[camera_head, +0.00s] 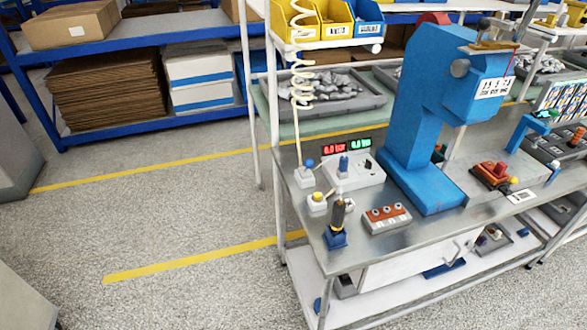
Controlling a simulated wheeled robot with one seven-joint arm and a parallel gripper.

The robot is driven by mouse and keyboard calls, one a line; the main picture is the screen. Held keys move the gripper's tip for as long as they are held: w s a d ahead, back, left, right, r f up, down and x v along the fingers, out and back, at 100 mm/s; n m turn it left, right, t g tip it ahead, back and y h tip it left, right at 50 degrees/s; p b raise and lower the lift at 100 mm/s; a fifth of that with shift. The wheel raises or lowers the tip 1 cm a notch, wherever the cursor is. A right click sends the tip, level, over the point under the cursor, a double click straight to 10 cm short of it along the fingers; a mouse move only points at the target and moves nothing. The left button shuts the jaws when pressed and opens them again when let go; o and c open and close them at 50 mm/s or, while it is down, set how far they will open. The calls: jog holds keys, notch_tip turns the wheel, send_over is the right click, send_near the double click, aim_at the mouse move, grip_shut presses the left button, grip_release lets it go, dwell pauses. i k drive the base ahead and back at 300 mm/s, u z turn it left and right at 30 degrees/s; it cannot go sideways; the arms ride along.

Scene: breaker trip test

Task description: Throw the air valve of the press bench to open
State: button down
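The press bench (352,250) is a metal-topped bench on the right, with a large blue press (412,130) standing on it. At its back left corner, a cream coiled hose (299,70) hangs down to a small pale block with a blue ball knob (309,163). This looks like the air valve, but its lever is too small to tell its position. Just right of it, a white box (355,177) carries a blue switch and red and green displays (346,147). My gripper is not in view.
A yellow-button box (317,201), a black-handled tool in a blue stand (336,238) and a red-socketed grey block (387,217) stand along the bench's left and front. Yellow and blue bins (335,17) hang above. Open floor (170,215) with yellow lines lies left; a blue rack (140,125) stands behind.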

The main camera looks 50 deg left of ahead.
aim_at(309, 163)
jog(key=u, duration=1.8)
jog(key=i, duration=1)
